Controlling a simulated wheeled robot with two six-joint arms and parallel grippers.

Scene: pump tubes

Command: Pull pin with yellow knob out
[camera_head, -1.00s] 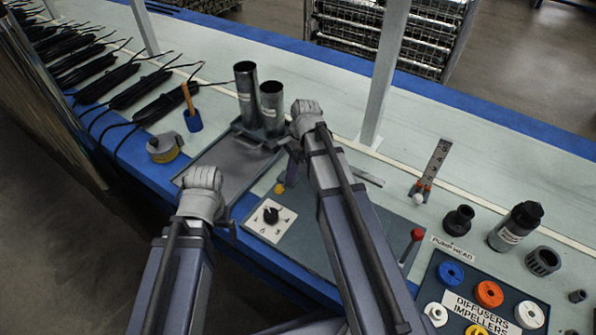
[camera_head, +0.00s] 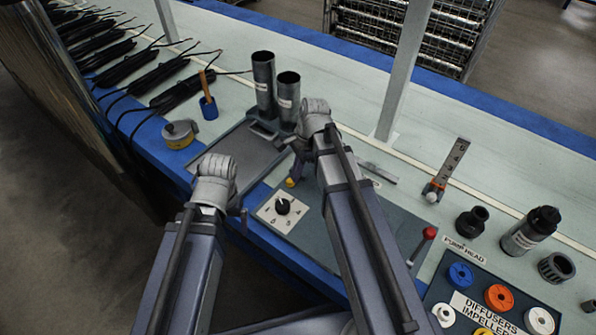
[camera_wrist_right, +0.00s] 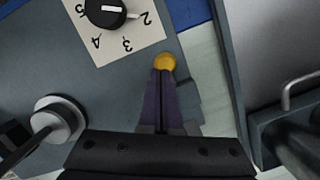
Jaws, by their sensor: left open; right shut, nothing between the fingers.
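The pin's yellow knob (camera_head: 291,182) sits by the edge of the grey panel, beside the white dial plate. It is a round yellow knob in the right wrist view (camera_wrist_right: 165,62). My right gripper (camera_head: 297,167) reaches down to it. In the right wrist view its purple fingers (camera_wrist_right: 163,76) are shut with nothing between them, and their tips overlap the knob's lower edge. I cannot tell whether they touch it. The pin's shaft is hidden. My left gripper (camera_head: 244,219) is open at the table's blue front edge, mostly hidden by its own wrist.
A grey tray (camera_head: 222,160) and two metal tubes (camera_head: 264,88) stand behind. A red-knobbed lever (camera_head: 429,233) and a parts tray (camera_head: 433,292) are at right. A metal upright (camera_head: 400,80) rises behind.

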